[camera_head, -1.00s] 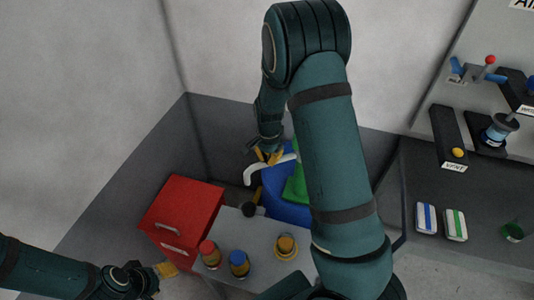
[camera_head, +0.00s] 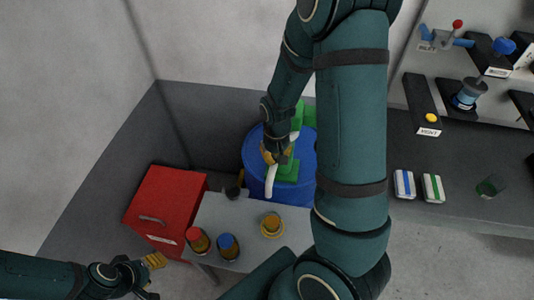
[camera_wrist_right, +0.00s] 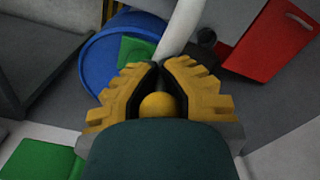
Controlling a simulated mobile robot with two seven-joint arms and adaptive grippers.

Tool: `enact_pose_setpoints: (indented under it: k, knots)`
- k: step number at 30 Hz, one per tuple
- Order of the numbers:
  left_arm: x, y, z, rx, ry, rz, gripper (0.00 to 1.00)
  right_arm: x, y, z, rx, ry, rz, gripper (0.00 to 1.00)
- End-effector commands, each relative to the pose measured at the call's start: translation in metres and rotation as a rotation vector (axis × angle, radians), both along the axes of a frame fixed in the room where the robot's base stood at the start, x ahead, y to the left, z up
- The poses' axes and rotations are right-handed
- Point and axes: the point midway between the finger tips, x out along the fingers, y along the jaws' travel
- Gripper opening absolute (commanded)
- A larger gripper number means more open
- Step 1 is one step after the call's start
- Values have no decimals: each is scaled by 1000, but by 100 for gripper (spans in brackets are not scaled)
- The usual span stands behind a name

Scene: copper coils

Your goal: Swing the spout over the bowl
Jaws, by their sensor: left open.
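The white spout (camera_head: 270,181) is a bent tube above the blue drum (camera_head: 254,165), its free end toward the drum's near side. The right wrist view shows the spout (camera_wrist_right: 181,36) just past the fingertips, with the drum (camera_wrist_right: 100,60) beside it. My right gripper (camera_head: 276,153) is at the spout; its yellow fingers (camera_wrist_right: 163,72) close around a dark stem with a yellow ball (camera_wrist_right: 158,105). The stem's join to the spout is hidden. My left gripper (camera_head: 153,268) is open and empty at lower left, away from the spout. I cannot tell which thing is the bowl.
A green block (camera_head: 290,172) is at the drum. A grey table (camera_head: 215,212) holds red-topped (camera_head: 197,238), blue-topped (camera_head: 228,246) and yellow (camera_head: 271,224) items. A black round thing (camera_head: 234,192) stands behind it. A red cabinet (camera_head: 165,205) is left. My right arm covers the middle.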

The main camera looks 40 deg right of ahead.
Motion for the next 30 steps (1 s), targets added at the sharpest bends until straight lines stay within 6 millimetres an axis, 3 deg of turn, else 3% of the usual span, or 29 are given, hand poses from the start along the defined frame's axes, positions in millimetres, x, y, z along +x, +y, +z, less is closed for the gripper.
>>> enact_pose_setpoints:
  k: [23,24,26,30]
  knots:
    - [0,0,-3,1,0,0,47,-11,-10,0,0,2,96,0]
    - [0,0,-3,1,0,0,47,-12,-10,0,0,2,96,17]
    - [0,0,-3,1,0,0,47,-11,-10,0,0,2,96,38]
    - [0,0,-3,0,0,0,47,-11,-9,0,-1,1,97,39]
